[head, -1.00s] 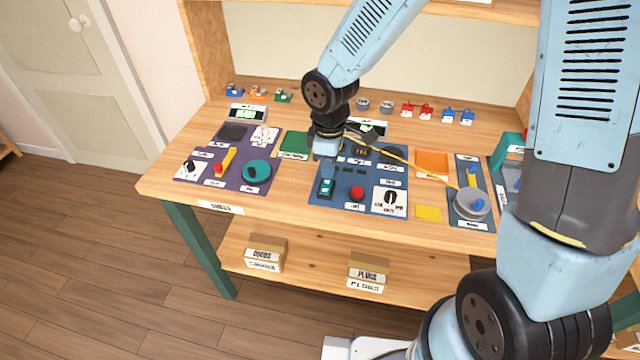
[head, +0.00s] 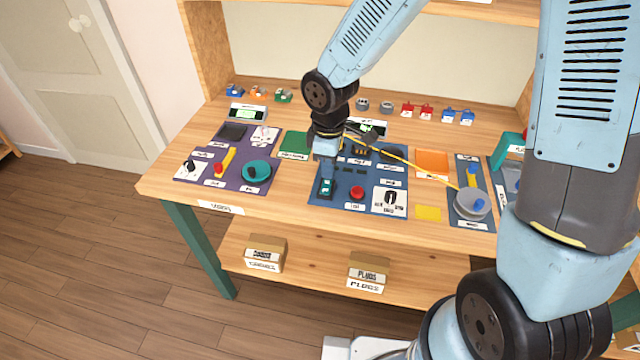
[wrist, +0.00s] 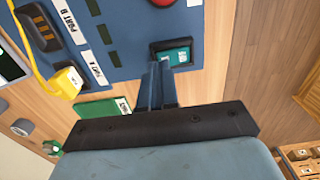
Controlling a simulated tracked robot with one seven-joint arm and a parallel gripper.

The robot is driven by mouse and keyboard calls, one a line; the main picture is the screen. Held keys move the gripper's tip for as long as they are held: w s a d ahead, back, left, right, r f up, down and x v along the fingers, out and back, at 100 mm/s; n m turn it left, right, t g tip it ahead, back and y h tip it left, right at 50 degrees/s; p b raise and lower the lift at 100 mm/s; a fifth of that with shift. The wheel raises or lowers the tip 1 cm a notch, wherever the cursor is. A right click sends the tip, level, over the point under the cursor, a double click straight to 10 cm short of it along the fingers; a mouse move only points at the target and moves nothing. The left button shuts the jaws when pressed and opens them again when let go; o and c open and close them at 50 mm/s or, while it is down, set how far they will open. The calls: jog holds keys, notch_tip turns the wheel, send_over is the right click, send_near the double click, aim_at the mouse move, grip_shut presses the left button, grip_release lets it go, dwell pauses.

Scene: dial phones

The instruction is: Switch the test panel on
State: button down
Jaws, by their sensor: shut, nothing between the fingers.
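The blue test panel (head: 345,201) lies on the middle of the workbench. At its front left corner is a teal rocker switch (head: 326,187) in a dark frame; the switch also shows in the wrist view (wrist: 175,55). My gripper (head: 327,176) points down at this switch, shut and empty. In the wrist view its fingertips (wrist: 161,65) overlap the switch's near left edge. I cannot tell if they touch it or which way it is tipped. A display with a green screen (head: 369,127) stands behind the panel, partly hidden by my arm.
A red button (head: 357,193) and a black dial (head: 390,198) sit right of the switch. A purple panel (head: 252,186) lies to the left. Bare wood fronts the panels.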

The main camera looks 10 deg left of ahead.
aim_at(328, 180)
jog(key=shift+f, duration=0.95)
dwell(0.8)
jog(key=shift+r, duration=3.55)
jog(key=d+r+m+t, duration=0.3)
jog(key=d+r+m, duration=0.5)
jog(key=d+r, duration=0.7)
jog(key=s+d+r+m+t, duration=0.1)
jog(key=s+d+r+m, duration=0.3)
jog(key=d, duration=0.3)
jog(key=s+d+r+m+t, duration=0.1)
jog(key=s+d+r+m, duration=0.3)
jog(key=s+d, duration=0.3)
jog(key=shift+m+t, duration=0.3)
jog(key=shift+m, duration=0.3)
